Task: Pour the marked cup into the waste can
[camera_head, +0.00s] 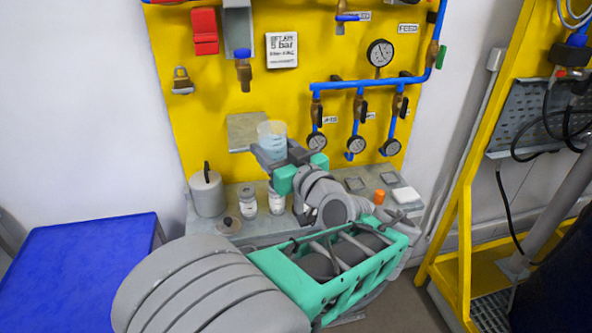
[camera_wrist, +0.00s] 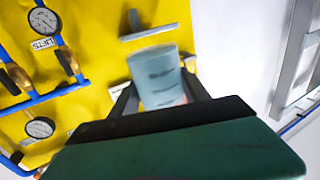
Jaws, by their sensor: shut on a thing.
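A clear cup (camera_head: 272,138) with bluish contents is between the fingers of my gripper (camera_head: 272,158), held up in front of the yellow panel. In the wrist view the cup (camera_wrist: 157,78) shows dark marks on its side, and my gripper (camera_wrist: 158,100) is shut on it. The cup looks about upright in the head view. A grey can (camera_head: 206,194) with a dark handle on top stands at the left end of the shelf, below and left of the cup. I cannot tell for sure whether it is the waste can.
The shelf (camera_head: 245,229) also holds white-labelled bottles (camera_head: 248,201), a small orange item (camera_head: 379,196) and a white block (camera_head: 406,195). Blue pipes with gauges (camera_head: 380,53) are on the panel to the right. A blue table (camera_head: 80,265) at left is clear.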

